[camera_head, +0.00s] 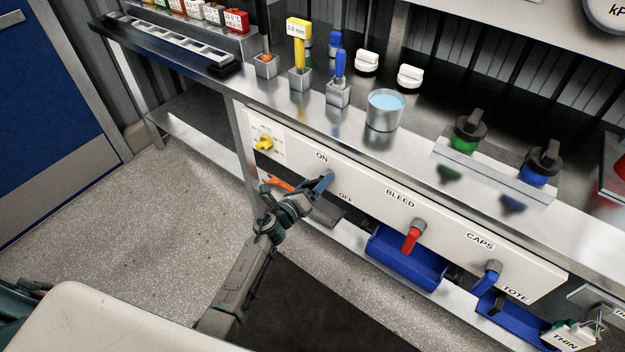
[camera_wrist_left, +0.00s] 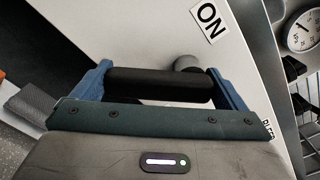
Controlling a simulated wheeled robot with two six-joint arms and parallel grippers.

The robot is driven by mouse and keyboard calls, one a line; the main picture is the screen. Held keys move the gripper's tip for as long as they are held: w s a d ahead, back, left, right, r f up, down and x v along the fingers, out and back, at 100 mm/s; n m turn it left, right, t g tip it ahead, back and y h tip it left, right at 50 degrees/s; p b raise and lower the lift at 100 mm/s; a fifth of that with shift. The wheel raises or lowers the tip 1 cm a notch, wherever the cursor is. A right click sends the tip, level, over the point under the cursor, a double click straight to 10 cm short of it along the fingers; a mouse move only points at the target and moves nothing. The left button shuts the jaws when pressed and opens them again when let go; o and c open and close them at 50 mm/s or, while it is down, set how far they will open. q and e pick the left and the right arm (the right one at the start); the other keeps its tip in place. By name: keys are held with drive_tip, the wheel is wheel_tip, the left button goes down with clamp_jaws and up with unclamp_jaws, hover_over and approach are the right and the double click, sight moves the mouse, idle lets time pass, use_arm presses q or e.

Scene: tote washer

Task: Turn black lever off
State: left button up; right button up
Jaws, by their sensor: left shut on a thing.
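The black lever (camera_wrist_left: 160,87) shows in the left wrist view as a dark bar spanning the gap between my two blue fingers, in front of its round grey pivot (camera_wrist_left: 187,63). My left gripper (camera_wrist_left: 160,78) is shut on it. In the head view, my left gripper (camera_head: 316,188) is at the white panel (camera_head: 365,200), just below the ON label (camera_head: 321,158) and left of the OFF label (camera_head: 345,197). It hides most of the lever there, so its exact angle is hard to tell. My right gripper is not in view.
A red lever (camera_head: 412,238) under BLEED and a blue lever (camera_head: 488,278) under CAPS sit farther right on the panel. A yellow knob (camera_head: 264,143) is at its left end. Blue bins (camera_head: 405,262) stand below. The steel counter (camera_head: 300,115) overhangs; open floor lies left.

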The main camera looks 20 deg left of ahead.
use_arm(q)
drive_tip(key=n, duration=0.1)
drive_tip(key=n+p, duration=0.1)
drive_tip(key=n, duration=0.1)
drive_tip(key=d+f+n+p, duration=0.1)
drive_tip(key=n, duration=0.1)
drive_tip(key=shift+s+d, duration=0.1)
drive_tip(key=shift+s, duration=0.15)
drive_tip(key=shift+s+d+f+n+p, duration=0.1)
drive_tip(key=shift+d+n+p, duration=0.2)
drive_tip(key=shift+n, duration=0.65)
drive_tip(key=shift+s+d+f+n+p, duration=0.15)
drive_tip(key=shift+n+p, duration=0.2)
drive_tip(key=shift+n, duration=0.6)
drive_tip(key=shift+r, duration=0.1)
drive_tip(key=o, duration=1)
drive_tip(key=shift+o, duration=0.2)
